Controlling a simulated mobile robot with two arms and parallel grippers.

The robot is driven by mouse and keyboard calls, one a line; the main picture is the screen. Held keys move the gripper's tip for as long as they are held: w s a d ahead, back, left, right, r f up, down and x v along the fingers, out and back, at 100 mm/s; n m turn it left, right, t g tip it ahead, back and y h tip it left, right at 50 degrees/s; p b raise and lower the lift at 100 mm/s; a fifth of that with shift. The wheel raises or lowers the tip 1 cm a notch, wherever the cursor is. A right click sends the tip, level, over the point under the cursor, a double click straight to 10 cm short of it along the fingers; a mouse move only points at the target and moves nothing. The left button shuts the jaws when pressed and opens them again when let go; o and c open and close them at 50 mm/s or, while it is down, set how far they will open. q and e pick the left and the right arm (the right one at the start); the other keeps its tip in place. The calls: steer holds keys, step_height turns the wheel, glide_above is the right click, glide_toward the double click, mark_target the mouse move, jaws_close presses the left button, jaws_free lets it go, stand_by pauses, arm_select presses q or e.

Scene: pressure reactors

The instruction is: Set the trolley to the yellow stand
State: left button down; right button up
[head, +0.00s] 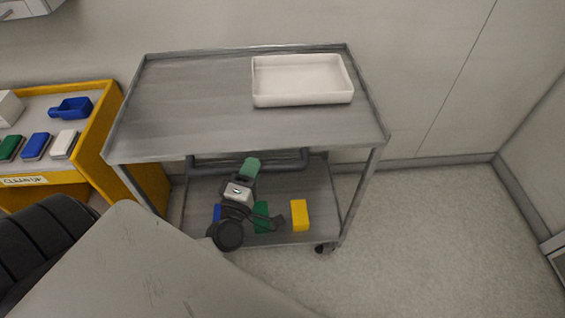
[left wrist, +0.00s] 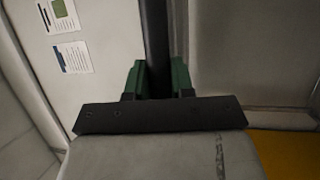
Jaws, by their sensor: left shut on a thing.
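The grey metal trolley (head: 190,105) stands against the back wall, with a dark handle bar (head: 290,164) under the front of its top. The yellow stand (head: 108,115), labelled CLEAN UP, is directly to its left. The trolley's left edge overlaps the stand in the head view, and I cannot tell whether they touch. My left gripper (head: 251,168) is at the handle bar. In the left wrist view its green fingers (left wrist: 157,80) are shut on the dark bar (left wrist: 154,35), one on each side. My right gripper is out of view.
A white tray (head: 300,82) sits on the trolley's top at the right. The lower shelf holds a yellow block (head: 299,215) and blue and green things partly hidden by my arm. The stand carries a blue scoop (head: 72,108) and several small blocks. Floor (head: 430,225) is clear on the right.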

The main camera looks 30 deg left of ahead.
mark_target(224, 172)
arm_select(q)
steer(key=s+a, duration=0.1)
steer(key=a, duration=0.1)
steer(key=s+a, duration=0.2)
steer(key=shift+s+a+f, duration=0.1)
steer(key=shift+a, duration=0.2)
steer(key=shift+s+a, duration=0.2)
steer(key=shift+a, duration=0.15)
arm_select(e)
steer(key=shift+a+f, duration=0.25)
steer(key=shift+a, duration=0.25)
arm_select(q)
steer(key=c, duration=1.4)
jaws_free()
steer(key=o, duration=0.4)
steer(key=shift+s+a, duration=0.15)
steer(key=shift+a, duration=0.05)
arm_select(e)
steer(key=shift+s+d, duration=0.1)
arm_select(q)
steer(key=shift+d, duration=0.15)
